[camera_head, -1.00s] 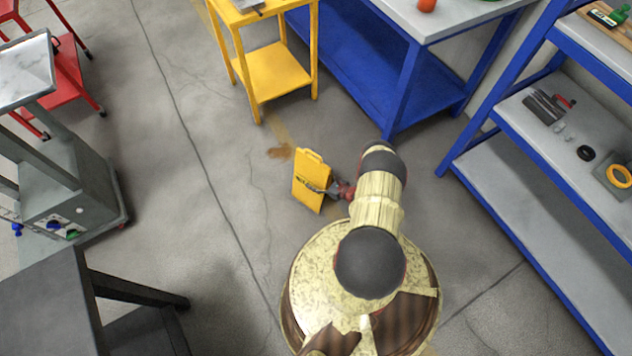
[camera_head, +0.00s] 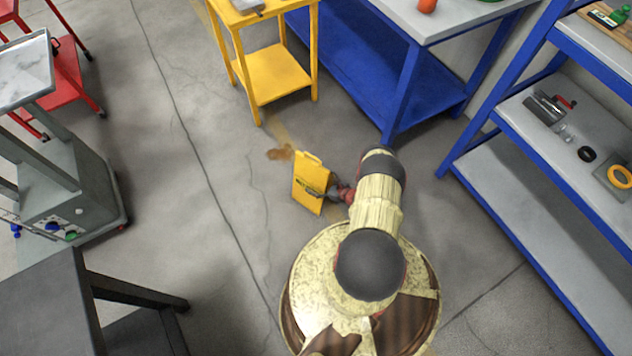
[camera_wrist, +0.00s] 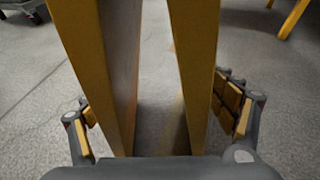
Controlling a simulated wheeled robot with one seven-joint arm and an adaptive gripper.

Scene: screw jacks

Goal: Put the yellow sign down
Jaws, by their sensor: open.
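The yellow sign (camera_head: 309,184) stands upright on the concrete floor, with dark lettering on the face towards the head camera. In the wrist view its two panels (camera_wrist: 196,55) spread apart like an A-frame, with floor showing between them. My gripper (camera_head: 335,193) is at the sign's right edge in the head view. In the wrist view my gripper (camera_wrist: 160,118) is open, one finger on each outer side of the sign. A gap shows between the left finger and its panel; the right finger is close to its panel, and contact there is unclear.
A brown stain (camera_head: 280,153) lies on the floor just behind the sign. A yellow cart (camera_head: 272,74) and a blue workbench (camera_head: 365,60) stand beyond. A blue shelf rack (camera_head: 540,190) is at the right, a grey cart (camera_head: 75,200) at the left. Floor left of the sign is clear.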

